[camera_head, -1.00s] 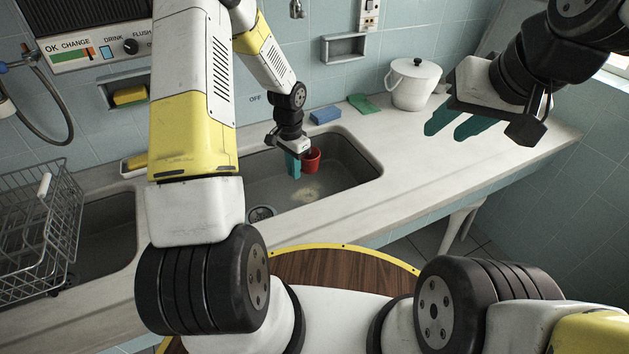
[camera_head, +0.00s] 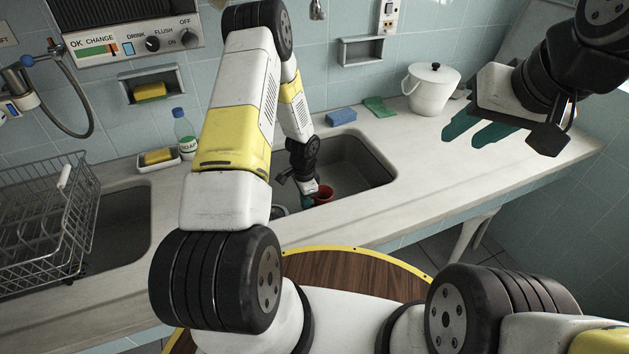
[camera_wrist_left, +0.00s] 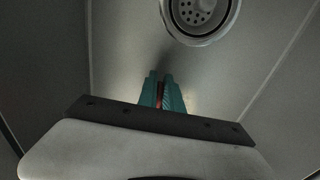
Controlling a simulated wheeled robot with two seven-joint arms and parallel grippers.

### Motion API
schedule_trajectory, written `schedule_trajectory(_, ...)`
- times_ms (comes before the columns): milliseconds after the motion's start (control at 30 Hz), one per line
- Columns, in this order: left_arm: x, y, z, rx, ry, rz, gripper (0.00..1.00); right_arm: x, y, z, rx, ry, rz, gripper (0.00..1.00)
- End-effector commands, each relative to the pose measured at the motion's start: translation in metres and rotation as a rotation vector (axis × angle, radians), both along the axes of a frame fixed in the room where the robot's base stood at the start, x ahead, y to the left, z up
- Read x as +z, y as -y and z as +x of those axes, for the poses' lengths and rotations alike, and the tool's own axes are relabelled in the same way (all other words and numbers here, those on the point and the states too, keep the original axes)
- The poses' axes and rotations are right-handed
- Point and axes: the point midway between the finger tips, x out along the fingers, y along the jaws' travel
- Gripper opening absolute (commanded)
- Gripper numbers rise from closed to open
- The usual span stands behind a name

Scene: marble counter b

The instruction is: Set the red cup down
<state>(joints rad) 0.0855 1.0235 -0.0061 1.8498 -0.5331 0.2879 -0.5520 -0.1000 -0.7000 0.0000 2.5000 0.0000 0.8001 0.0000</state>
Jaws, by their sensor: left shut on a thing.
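The red cup (camera_head: 324,193) is in or over the right sink basin (camera_head: 357,163), near its front edge. My left gripper (camera_head: 307,200) is down in the basin, shut on the cup's left side. In the left wrist view, the teal fingers (camera_wrist_left: 161,92) are close together with a thin strip of the red cup (camera_wrist_left: 159,94) between them. The rest of the cup is hidden there, and I cannot tell whether it touches the basin floor. My right gripper (camera_head: 478,130) hangs over the counter at the right, its fingers apart and empty.
A drain (camera_wrist_left: 201,14) lies in the basin floor. A wire dish rack (camera_head: 45,225) stands at the left basin. A soap bottle (camera_head: 184,135), blue sponge (camera_head: 341,117), green cloth (camera_head: 379,106) and white pot (camera_head: 431,88) line the back. The counter (camera_head: 440,165) right of the basin is clear.

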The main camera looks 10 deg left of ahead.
Motion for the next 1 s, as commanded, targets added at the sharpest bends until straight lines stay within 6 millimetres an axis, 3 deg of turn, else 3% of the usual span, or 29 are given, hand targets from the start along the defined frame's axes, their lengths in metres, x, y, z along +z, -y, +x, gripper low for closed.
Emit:
schedule_trajectory(400,-0.010,0.000,0.000,0.001,0.001,0.001,0.00,0.000,0.000,0.000,0.000,0.000,0.000,0.36)
schedule_trajectory(433,-0.009,0.000,0.000,0.001,0.001,0.001,0.16,0.000,0.000,0.000,0.000,0.000,0.000,0.36)
schedule_trajectory(500,-0.009,0.000,0.000,0.001,0.001,0.001,0.29,0.000,0.000,0.000,0.000,0.000,0.000,0.36)
schedule_trajectory(533,-0.009,0.000,0.000,0.001,0.001,0.001,0.32,0.000,0.000,0.000,0.000,0.000,0.000,0.36)
schedule_trajectory(867,-0.007,0.000,0.000,0.001,0.001,0.000,0.32,0.000,0.000,0.000,0.000,0.000,0.000,0.36)
schedule_trajectory(1000,0.008,0.000,0.001,0.002,0.004,0.000,0.32,0.000,0.000,0.000,0.000,0.000,0.000,0.36)
